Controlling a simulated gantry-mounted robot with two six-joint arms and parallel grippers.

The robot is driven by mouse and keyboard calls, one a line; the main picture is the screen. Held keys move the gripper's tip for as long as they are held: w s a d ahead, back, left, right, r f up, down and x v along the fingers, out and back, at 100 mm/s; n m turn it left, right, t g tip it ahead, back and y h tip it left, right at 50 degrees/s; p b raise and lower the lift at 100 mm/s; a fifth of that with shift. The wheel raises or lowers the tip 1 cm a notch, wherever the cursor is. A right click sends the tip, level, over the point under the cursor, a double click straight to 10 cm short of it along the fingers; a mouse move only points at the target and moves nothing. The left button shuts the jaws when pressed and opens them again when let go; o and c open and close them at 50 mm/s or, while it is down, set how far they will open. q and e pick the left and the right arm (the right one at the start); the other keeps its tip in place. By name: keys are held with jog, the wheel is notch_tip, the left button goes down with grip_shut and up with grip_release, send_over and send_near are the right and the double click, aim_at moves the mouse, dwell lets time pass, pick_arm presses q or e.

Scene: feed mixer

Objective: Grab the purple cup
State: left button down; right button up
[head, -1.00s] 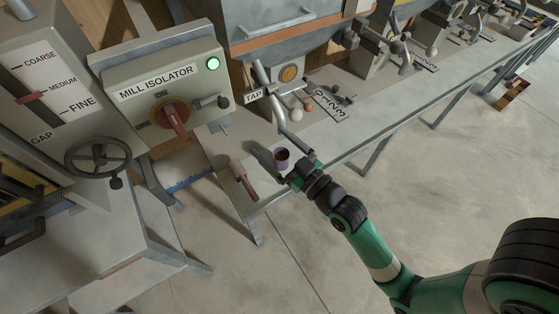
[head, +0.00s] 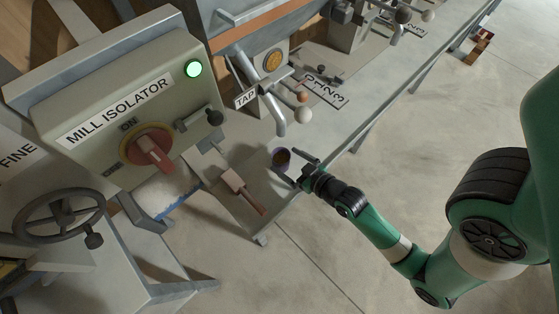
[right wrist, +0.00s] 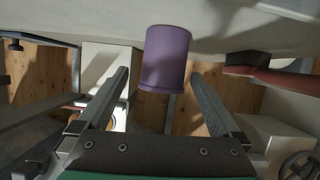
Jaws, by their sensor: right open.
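The purple cup (head: 281,160) stands on the grey bench top near its front edge, below the tap (head: 277,115). Its dark open top faces up in the head view. My right gripper (head: 299,167) is close on the front right side of the cup, with its fingers pointing at it. In the right wrist view, the purple cup (right wrist: 166,58) shows upside down, in line with the gap between the open fingers (right wrist: 160,76). The fingers stand apart on either side, and I cannot tell how far they reach around it. My left gripper is not in view.
A wooden-handled tool (head: 242,190) lies on the bench left of the cup; it also shows in the right wrist view (right wrist: 285,78). The mill isolator box (head: 125,110) and a handwheel (head: 58,217) stand further left. Open floor lies right of the bench.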

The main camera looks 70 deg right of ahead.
aim_at(275, 150)
jog(key=shift+w+d+f, duration=0.15)
jog(key=shift+w+f, duration=0.1)
jog(key=shift+w, duration=0.1)
jog(key=shift+w+f, duration=0.1)
jog(key=shift+f, duration=0.1)
jog(key=b+x, duration=0.1)
jog(key=x, duration=0.1)
jog(key=b+x, duration=0.2)
jog(key=shift+f, duration=0.3)
jog(key=shift+w+d, duration=0.1)
jog(key=shift+w, duration=0.3)
jog(key=shift+s, duration=0.1)
jog(key=shift+c, duration=0.4)
jog(key=c, duration=1.3)
jog(key=shift+r+p, duration=0.4)
jog(key=shift+r, duration=0.1)
notch_tip(275, 150, up, 3)
jog(key=shift+p, duration=1.2)
jog(key=s+r+p, duration=0.2)
jog(key=r, duration=0.1)
jog(key=s+r+p, duration=0.1)
jog(key=shift+s+a+r, duration=0.2)
jog(key=shift+a, duration=0.15)
jog(key=s+a+r, duration=0.2)
jog(key=s+r, duration=0.2)
jog(key=s, duration=0.6)
jog(key=shift+a+r+p, duration=0.15)
jog(key=shift+r+p, duration=0.2)
